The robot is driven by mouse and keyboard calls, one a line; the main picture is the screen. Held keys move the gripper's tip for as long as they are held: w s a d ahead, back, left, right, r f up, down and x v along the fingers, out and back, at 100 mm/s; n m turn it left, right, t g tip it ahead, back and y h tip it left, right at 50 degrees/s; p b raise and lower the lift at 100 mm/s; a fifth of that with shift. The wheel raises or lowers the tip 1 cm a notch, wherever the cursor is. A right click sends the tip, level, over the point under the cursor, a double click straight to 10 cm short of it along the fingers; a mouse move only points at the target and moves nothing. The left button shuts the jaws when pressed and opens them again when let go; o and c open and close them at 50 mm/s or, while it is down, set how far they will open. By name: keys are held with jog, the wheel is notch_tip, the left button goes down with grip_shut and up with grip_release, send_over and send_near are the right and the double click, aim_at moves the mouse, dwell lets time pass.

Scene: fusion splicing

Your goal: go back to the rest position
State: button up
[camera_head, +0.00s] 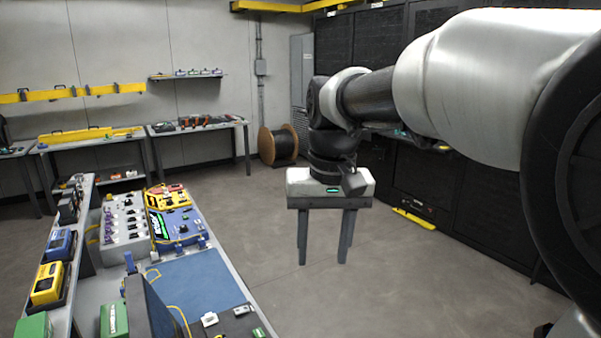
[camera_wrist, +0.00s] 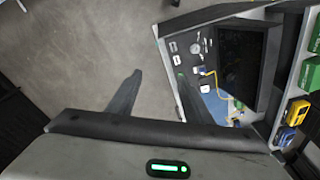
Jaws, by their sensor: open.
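My gripper (camera_head: 325,252) hangs in open air over the floor, to the right of the workbench (camera_head: 235,268). Its fingers point down, stand well apart and hold nothing. Its pale body carries a green light. In the wrist view my gripper (camera_wrist: 155,98) shows bare floor between the fingers, with the bench's edge close to the right finger. My arm reaches in from the right of the head view.
The bench carries a blue mat (camera_head: 193,282), a blue-and-yellow device (camera_head: 178,228), a grey panel with knobs (camera_head: 123,227) and a dark screen (camera_head: 152,308). A cable spool (camera_head: 279,146) stands by the back wall. Dark cabinets line the right. The floor (camera_head: 375,290) between is clear.

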jog(key=s+d+t+p, duration=0.1)
jog(key=s+d+t, duration=0.1)
jog(key=s+d, duration=0.3)
jog(key=s+d+f+m+t+p, duration=0.1)
jog(key=s+d, duration=0.4)
jog(key=s, duration=0.6)
jog(key=shift+f+t+h, duration=0.2)
jog(key=shift+t+h, duration=0.1)
jog(key=shift+t, duration=0.3)
jog(key=shift+d, duration=0.1)
